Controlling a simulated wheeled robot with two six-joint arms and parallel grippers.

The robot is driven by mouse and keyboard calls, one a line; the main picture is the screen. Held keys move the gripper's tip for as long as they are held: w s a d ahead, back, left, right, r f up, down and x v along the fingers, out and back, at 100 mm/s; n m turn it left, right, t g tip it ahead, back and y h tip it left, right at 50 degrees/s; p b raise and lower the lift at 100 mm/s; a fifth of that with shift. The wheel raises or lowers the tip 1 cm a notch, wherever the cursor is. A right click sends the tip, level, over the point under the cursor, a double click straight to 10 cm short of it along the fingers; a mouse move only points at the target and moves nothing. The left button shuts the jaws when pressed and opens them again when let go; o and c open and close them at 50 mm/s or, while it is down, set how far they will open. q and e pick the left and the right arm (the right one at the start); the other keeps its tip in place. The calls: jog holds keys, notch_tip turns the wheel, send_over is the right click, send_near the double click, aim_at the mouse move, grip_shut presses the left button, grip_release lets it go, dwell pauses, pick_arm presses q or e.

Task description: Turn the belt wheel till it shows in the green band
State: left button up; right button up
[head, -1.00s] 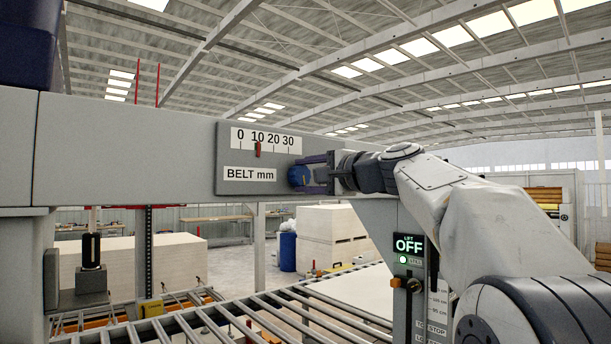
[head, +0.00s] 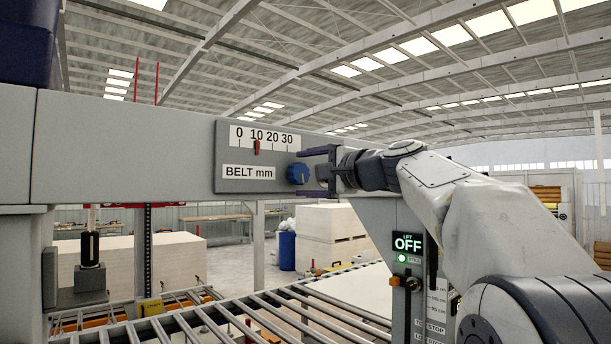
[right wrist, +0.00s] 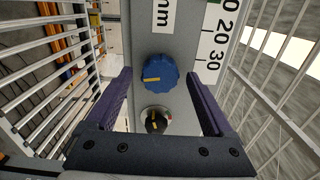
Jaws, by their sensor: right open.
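The blue belt wheel (head: 298,174) sits on the grey panel (head: 226,160) at the right of the BELT mm label. In the right wrist view the wheel (right wrist: 160,73) shows a yellow mark on its left side. The red pointer (head: 257,147) stands at about 10 on the 0 to 30 scale (head: 282,137). In the right wrist view the wheel lies between and ahead of the fingers, clear of both. My left gripper is not in view.
A smaller black knob (right wrist: 156,121) with a yellow mark sits beside the wheel in the right wrist view. A lift panel reading OFF (head: 408,242) stands lower right. A roller conveyor (head: 240,310) runs below the beam.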

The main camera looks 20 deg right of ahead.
jog(key=b+v, duration=0.4)
jog(key=v, duration=0.6)
jog(key=s+a+f+n+g, duration=0.1)
jog(key=a+f+n+g, duration=0.15)
jog(key=a+f, duration=0.55)
jog(key=a+f+n+g+b, duration=0.15)
jog(key=a+f+g, duration=0.3)
jog(key=f, duration=0.75)
jog(key=s+a+f+n+g+p, duration=0.1)
jog(key=a+f+n+g, duration=0.2)
jog(key=a+f, duration=0.5)
jog(key=s+a+f+n+g, duration=0.35)
jog(key=s+f, duration=0.25)
jog(key=f, duration=0.5)
jog(key=s+d+f+n+g+h+b, duration=0.1)
jog(key=s+f+n+h, duration=0.4)
jog(key=s+f+n, duration=0.6)
jog(key=s+d+f+g, duration=0.1)
jog(key=s+f+g, duration=0.1)
jog(key=s+f, duration=0.5)
jog(key=shift+s+d, duration=0.25)
jog(key=shift+s, duration=0.05)
